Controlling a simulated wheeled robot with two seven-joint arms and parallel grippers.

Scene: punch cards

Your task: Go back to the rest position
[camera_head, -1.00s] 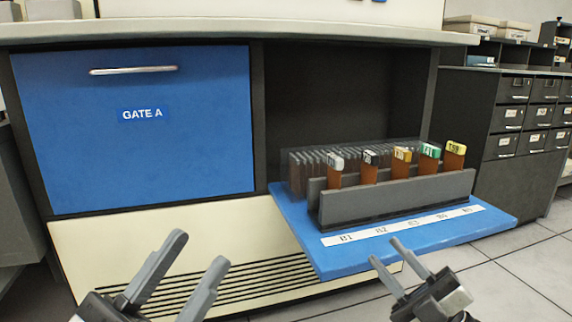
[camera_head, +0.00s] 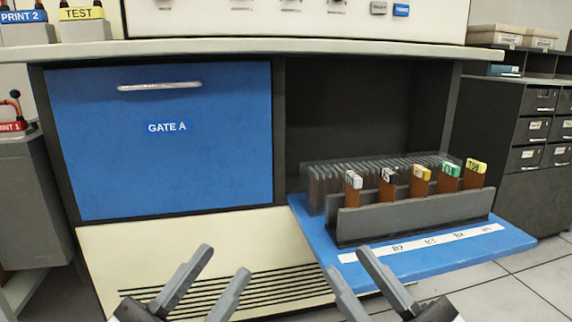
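My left gripper (camera_head: 207,282) is at the bottom, in front of the cream vented panel, with its fingers apart and nothing between them. My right gripper (camera_head: 361,280) is at the bottom centre-right, near the front left edge of the lowered blue shelf (camera_head: 322,240). Its fingers are also apart and empty. The grey card rack (camera_head: 420,213) sits on that shelf, with several brown cards with coloured, labelled tabs, such as the yellow-tabbed card (camera_head: 475,172), standing upright in it. Neither gripper is seen touching a card.
A closed blue door, GATE A (camera_head: 165,160), with a bar handle is at the left. The counter edge (camera_head: 260,50) runs above it. Red PRINT 1 (camera_head: 12,127) and yellow TEST (camera_head: 81,13) labels show at the left. Dark drawers (camera_head: 535,130) stand at the right. Floor tiles are clear at the lower right.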

